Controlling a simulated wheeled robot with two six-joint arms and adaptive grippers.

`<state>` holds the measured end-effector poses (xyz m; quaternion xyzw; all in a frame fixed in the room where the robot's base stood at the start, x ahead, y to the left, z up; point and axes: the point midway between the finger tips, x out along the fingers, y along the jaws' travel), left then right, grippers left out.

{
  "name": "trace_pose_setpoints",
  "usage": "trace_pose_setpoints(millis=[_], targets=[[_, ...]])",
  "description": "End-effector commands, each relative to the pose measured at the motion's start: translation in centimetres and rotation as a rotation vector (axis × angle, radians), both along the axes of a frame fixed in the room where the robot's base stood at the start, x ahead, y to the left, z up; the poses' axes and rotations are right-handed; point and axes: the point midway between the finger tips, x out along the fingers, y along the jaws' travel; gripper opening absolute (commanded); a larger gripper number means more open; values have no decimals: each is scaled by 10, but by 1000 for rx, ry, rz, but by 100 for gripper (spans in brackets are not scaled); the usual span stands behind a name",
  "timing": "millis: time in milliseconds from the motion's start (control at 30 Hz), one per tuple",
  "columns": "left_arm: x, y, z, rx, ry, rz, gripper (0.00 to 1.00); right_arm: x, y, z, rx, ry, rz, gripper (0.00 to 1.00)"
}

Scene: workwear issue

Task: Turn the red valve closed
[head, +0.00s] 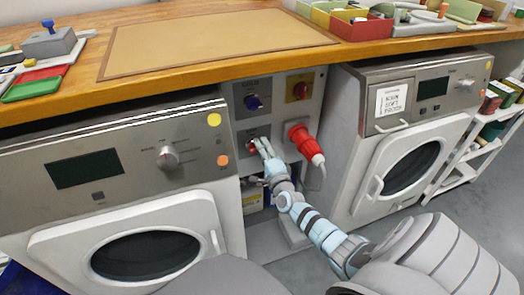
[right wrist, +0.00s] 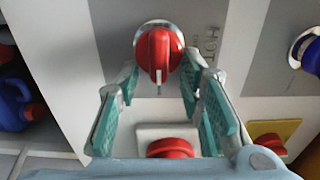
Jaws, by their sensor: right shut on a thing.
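The red valve (right wrist: 158,48) is a round red knob on a grey panel, beside upside-down-looking sideways lettering "HOT". In the head view it shows as a small red patch (head: 251,147), partly hidden by my gripper. My right gripper (head: 262,143) reaches the panel from the lower right. In the right wrist view my right gripper (right wrist: 160,82) has a finger on each side of the valve's handle and is shut on it. The handle's pale pointer faces down in that view. My left gripper is not in view.
A blue knob (head: 253,103) and a red knob on a yellow plate (head: 300,91) sit above. A large red plug (head: 303,140) sticks out just right of my gripper. Washing machines (head: 130,215) flank the panel under a wooden counter (head: 150,75).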

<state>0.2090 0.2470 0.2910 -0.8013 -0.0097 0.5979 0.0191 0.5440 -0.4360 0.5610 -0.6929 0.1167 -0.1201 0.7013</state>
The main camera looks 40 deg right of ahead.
Motion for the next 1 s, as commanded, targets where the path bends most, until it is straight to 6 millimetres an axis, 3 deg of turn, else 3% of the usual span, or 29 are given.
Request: trace_pose_setpoints(millis=[333, 367, 500, 833, 1000], targets=[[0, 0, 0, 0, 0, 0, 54, -1, 2, -5, 9, 10, 3, 6], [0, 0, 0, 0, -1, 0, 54, -1, 2, -5, 9, 10, 3, 37], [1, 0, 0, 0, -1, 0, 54, -1, 1, -4, 7, 7, 2, 56], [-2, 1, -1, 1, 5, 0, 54, -4, 2, -2, 5, 2, 1, 56], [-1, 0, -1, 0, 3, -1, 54, -35, 13, -3, 5, 5, 4, 56]])
